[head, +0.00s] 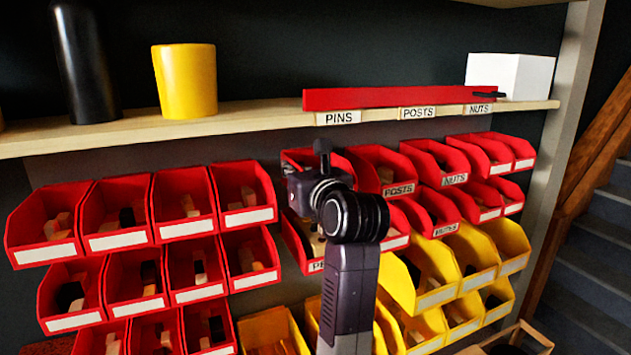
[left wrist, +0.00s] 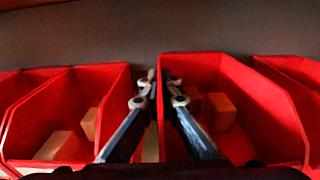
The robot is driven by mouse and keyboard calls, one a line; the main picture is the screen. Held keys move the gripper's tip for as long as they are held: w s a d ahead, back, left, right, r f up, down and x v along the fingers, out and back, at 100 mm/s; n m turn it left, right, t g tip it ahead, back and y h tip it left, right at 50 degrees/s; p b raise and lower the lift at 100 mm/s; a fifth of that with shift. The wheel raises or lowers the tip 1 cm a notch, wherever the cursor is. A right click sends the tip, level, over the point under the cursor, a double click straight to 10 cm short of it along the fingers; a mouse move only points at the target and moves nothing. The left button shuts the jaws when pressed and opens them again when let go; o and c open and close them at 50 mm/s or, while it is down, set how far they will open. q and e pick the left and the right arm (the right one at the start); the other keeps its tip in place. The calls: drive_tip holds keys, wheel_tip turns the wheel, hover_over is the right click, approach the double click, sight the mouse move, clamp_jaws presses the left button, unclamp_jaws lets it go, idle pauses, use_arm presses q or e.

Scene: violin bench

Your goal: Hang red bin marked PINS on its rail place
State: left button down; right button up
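A red bin (head: 301,155) is in the upper row below the PINS rail label (head: 338,118), between a left group of red bins and the POSTS bin. My left arm hides most of it, and its own label is out of sight. My left gripper (head: 296,188) is at the bin's left side. In the left wrist view my left gripper (left wrist: 161,88) has one finger on each side of the left wall of the right-hand red bin (left wrist: 265,108), closed close to that wall. Wooden blocks lie in that bin. My right gripper is not in view.
Several red bins (head: 125,221) hang close on the left, with a narrow gap to the held one. The POSTS bin (head: 382,165) is close on the right. A shelf (head: 258,119) with a yellow cup (head: 187,80) is above. Yellow bins (head: 430,258) hang below.

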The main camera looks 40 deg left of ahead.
use_arm(q)
drive_tip(key=shift+x, duration=1.1)
idle(0.7)
drive_tip(key=shift+f+b, duration=0.85)
drive_tip(key=shift+b, duration=0.05)
idle(0.5)
drive_tip(key=c, duration=2.1)
unclamp_jaws()
drive_tip(key=v, duration=0.7)
drive_tip(key=shift+s+d, duration=0.1)
drive_tip(key=shift+d, duration=0.2)
drive_tip(key=shift+a, duration=0.1)
